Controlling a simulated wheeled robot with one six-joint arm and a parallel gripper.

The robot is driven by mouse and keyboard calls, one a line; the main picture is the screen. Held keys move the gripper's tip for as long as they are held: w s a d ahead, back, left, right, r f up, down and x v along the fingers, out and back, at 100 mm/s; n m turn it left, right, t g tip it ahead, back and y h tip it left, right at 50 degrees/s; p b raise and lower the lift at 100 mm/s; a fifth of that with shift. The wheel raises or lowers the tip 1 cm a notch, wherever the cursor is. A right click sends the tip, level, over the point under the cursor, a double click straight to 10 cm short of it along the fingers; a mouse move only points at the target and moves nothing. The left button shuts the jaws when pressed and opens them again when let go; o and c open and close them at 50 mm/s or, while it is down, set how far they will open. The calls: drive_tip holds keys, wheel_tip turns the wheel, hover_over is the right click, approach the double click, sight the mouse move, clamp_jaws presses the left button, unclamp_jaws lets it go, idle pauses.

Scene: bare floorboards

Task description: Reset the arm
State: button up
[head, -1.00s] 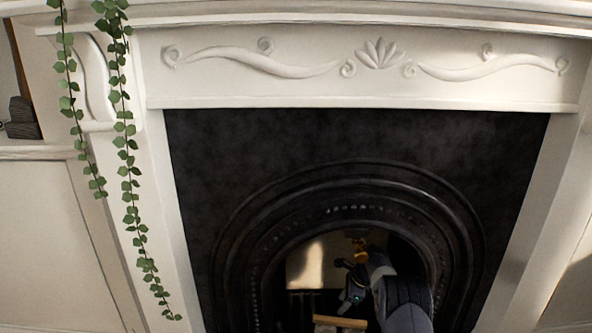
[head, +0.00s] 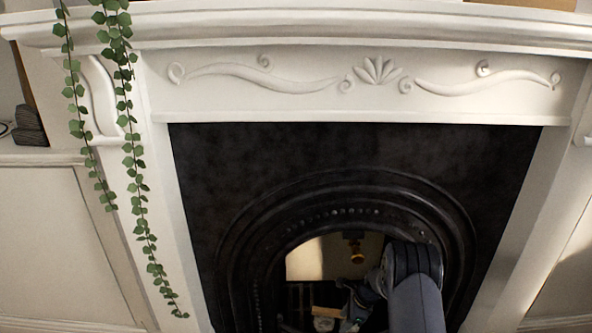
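My arm reaches from the bottom right of the head view into the dark arched opening of the fireplace (head: 240,165). My gripper (head: 350,305) is small and dark, low in the opening, left of my thick grey arm link. A tan block-like piece (head: 326,312) shows beside it; I cannot tell whether they touch. A small gold-coloured thing (head: 356,252) shows above my gripper, apart from it. The fingers are too small and dark to tell whether they are open or shut.
The white mantel (head: 300,37) spans the top, with a carved white panel (head: 300,85) below it. Leafy green vines (head: 135,160) hang down the left side. White pillars flank the dark surround. The arch rim (head: 440,200) is close around my arm.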

drive_tip(key=s+p, duration=0.1)
drive_tip(key=s, duration=0.5)
drive_tip(key=shift+s, duration=0.25)
drive_tip(key=shift+r, duration=0.15)
